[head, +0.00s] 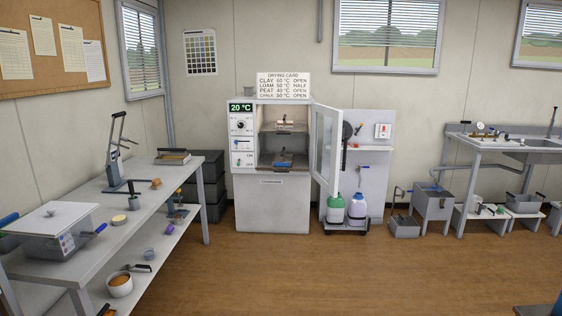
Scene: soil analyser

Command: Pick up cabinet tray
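The drying cabinet (271,205) stands against the back wall, and its glass door (326,150) is swung open to the right. Inside, a small dark tray with a blue front part (283,162) sits on the lower level. Another small tray with light brown contents (285,124) sits on the upper shelf. I cannot tell which of the two is the cabinet tray. Both are small and far off.
A long workbench (160,192) with tools and cups runs along the left. A cart with green (335,210) and white (357,210) jugs stands right of the cabinet, near the open door. A sink (530,150) is at the far right. The wooden floor (300,270) before the cabinet is clear.

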